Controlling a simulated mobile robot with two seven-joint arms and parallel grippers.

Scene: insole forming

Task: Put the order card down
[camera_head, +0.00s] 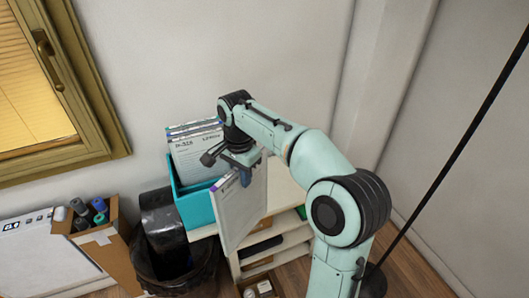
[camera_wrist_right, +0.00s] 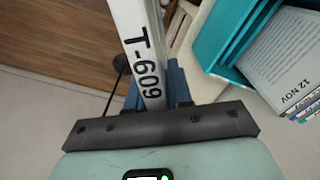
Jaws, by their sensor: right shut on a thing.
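My right gripper (camera_head: 244,168) is shut on the upper edge of a white order card (camera_head: 241,208). The card hangs down, tilted, in front of the shelf unit and to the right of the teal box. In the right wrist view the card's edge (camera_wrist_right: 143,50) reads T-609 and sits between the blue fingers (camera_wrist_right: 155,92). The teal box (camera_head: 199,210) holds several upright cards (camera_head: 195,158); it also shows in the right wrist view (camera_wrist_right: 222,38). The held card hides part of the box's right side and the shelf. My left gripper is not in view.
A white shelf unit (camera_head: 285,231) with several shelves stands below the held card. A black bin (camera_head: 183,270) stands to the left below the box. A wooden holder (camera_head: 92,243) with spools is at far left. The wall is behind.

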